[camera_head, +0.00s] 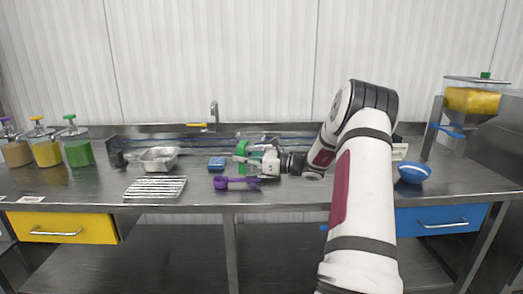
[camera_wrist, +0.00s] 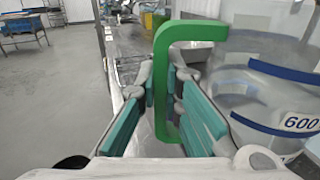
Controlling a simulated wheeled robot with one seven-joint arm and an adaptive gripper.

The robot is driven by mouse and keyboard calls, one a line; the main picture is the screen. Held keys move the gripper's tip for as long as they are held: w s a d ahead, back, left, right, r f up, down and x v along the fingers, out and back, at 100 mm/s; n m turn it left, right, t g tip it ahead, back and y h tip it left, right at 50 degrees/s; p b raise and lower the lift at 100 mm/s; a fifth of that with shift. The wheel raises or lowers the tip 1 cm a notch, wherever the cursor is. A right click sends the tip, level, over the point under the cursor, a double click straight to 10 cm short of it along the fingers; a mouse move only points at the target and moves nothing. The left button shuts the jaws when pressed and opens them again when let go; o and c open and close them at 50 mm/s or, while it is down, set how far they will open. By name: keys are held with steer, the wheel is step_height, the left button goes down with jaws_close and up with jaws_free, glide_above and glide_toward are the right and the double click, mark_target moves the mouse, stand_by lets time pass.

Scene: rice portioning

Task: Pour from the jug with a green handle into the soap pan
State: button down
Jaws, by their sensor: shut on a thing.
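My gripper (camera_head: 256,160) is shut on the green handle (camera_wrist: 160,85) of the jug. In the wrist view the handle stands upright between the teal finger pads (camera_wrist: 200,115). The jug (camera_wrist: 275,95) is clear, with blue bands and a "600" mark, and fills the right side of that view. In the head view the green handle (camera_head: 241,152) shows beside my gripper, and the jug is largely hidden. I cannot tell what it holds or whether it touches the counter. A shallow metal pan (camera_head: 158,153), likely the soap pan, sits on the counter to the left.
A wire rack (camera_head: 155,187) lies in front of the pan. A blue bowl (camera_head: 413,173) is at the right. Several pump containers (camera_head: 47,152) stand at the far left.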

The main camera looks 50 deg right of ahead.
steer(key=s+a+r+p, duration=0.3)
steer(key=s+a+p, duration=0.2)
steer(key=s+p, duration=0.3)
steer(key=shift+s+a, duration=0.25)
steer(key=shift+s, duration=1.15)
